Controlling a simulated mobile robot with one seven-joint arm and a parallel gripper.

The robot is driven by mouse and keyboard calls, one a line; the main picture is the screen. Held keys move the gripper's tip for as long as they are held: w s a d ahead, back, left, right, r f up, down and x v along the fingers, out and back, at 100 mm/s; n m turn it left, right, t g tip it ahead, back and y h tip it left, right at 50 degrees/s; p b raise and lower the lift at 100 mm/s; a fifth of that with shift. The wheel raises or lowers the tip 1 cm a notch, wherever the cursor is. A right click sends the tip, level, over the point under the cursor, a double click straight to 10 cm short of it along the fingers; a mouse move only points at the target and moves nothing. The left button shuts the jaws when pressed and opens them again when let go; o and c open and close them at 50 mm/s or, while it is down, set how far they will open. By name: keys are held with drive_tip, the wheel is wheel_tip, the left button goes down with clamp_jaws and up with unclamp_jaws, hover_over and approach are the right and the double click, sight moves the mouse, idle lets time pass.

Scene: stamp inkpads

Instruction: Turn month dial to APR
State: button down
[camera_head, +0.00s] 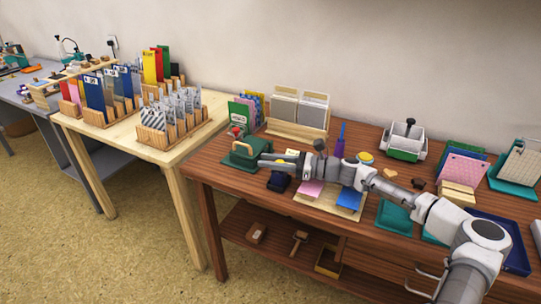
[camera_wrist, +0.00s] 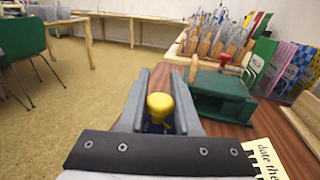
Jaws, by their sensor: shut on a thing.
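My gripper (camera_head: 272,160) is at the left part of the brown table, above a small dark blue device (camera_head: 278,182). In the wrist view its two grey fingers (camera_wrist: 160,102) stand on either side of a round yellow knob (camera_wrist: 160,104) and are closed on it. A dark blue body shows just below the knob, between the fingers. The fingers hide the knob in the head view. I cannot make out any month lettering or which month is set. A cream card with partial text, "date the" (camera_wrist: 262,158), lies at lower right of the wrist view.
A green device (camera_head: 242,153) with a red knob stands close by; it also shows in the wrist view (camera_wrist: 215,96). Pink (camera_head: 311,188) and blue (camera_head: 348,198) pads lie on a wooden tray. A purple upright item (camera_head: 340,140) stands behind my arm. The table's front edge is near.

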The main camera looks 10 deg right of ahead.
drive_tip(key=n+g, duration=0.2)
drive_tip(key=g, duration=0.1)
drive_tip(key=n+g+y, duration=0.1)
drive_tip(key=shift+s+a+g+p, duration=0.2)
drive_tip(key=shift+s+g+p, duration=0.1)
drive_tip(key=shift+s+p, duration=0.05)
drive_tip(key=shift+s+n+g, duration=0.15)
drive_tip(key=shift+n+g, duration=0.35)
drive_tip(key=shift+g, duration=0.3)
drive_tip(key=shift+s+f+n+g, duration=0.1)
drive_tip(key=shift+s+n+g, duration=0.1)
drive_tip(key=shift+n+g, duration=0.6)
drive_tip(key=shift+s+f+n+g, duration=0.15)
drive_tip(key=shift+n+g, duration=0.25)
drive_tip(key=shift+g, duration=0.7)
drive_tip(key=shift+r, duration=0.1)
drive_tip(key=c, duration=0.6)
unclamp_jaws()
drive_tip(key=shift+r, duration=0.1)
drive_tip(key=shift+d, duration=0.1)
